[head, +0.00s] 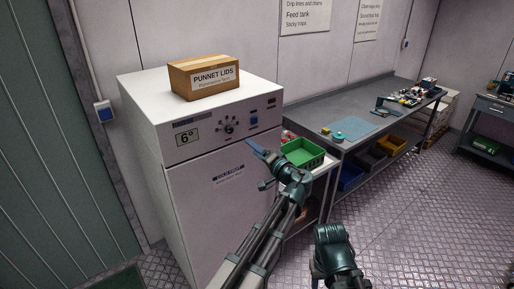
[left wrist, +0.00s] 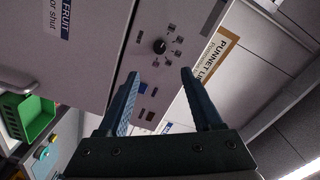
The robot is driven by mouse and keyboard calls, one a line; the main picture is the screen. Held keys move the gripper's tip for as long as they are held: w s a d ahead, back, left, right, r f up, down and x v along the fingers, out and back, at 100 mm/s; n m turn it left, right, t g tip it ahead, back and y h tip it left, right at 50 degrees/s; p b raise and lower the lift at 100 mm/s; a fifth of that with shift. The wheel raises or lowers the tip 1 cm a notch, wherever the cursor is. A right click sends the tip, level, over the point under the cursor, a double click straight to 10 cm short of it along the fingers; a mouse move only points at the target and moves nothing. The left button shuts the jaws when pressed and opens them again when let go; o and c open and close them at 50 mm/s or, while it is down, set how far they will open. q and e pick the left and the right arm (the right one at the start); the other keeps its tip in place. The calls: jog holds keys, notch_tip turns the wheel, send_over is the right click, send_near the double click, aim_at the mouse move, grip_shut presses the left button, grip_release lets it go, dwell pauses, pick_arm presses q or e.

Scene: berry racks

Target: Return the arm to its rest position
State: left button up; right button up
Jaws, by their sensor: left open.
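My left gripper (head: 262,153) is raised in front of the upper front of the white cold cabinet (head: 215,195). In the left wrist view its two fingers (left wrist: 161,74) are spread apart with nothing between them. Past them the cabinet's control panel shows, with its round dial (left wrist: 159,46); the dial also shows in the head view (head: 229,127). I cannot tell the exact gap between fingertips and cabinet. Part of my right arm (head: 335,252) shows low in the head view; its gripper is not seen.
A cardboard box marked "PUNNET LIDS" (head: 204,77) stands on the cabinet. A green crate (head: 303,153) sits right of my left gripper on a small stand. A grey bench (head: 310,117) with a blue mat (head: 349,134) runs along the wall. The floor at lower right is clear.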

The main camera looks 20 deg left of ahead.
pick_arm(q)
jog(key=shift+a+f, duration=0.15)
jog(key=shift+a, duration=0.05)
jog(key=s+d+f+g+h+b, duration=0.1)
jog(key=s+f+g+h+b, duration=0.2)
jog(key=f, duration=0.4)
jog(key=s+f+g+b, duration=0.1)
jog(key=s+f+b, duration=0.1)
jog(key=s+f, duration=0.4)
jog(key=s+d+f+m+g+h+b, duration=0.1)
jog(key=s+d+f+g+h+b, duration=0.2)
jog(key=s+d+f, duration=0.5)
jog(key=s+d+f+m+g+h+b, duration=0.1)
jog(key=s+d+f+g+h+b, duration=0.3)
jog(key=s+f, duration=0.9)
jog(key=d+f+h+b, duration=0.1)
jog(key=d+h, duration=0.2)
jog(key=shift+s+d, duration=0.2)
jog(key=shift+d, duration=0.2)
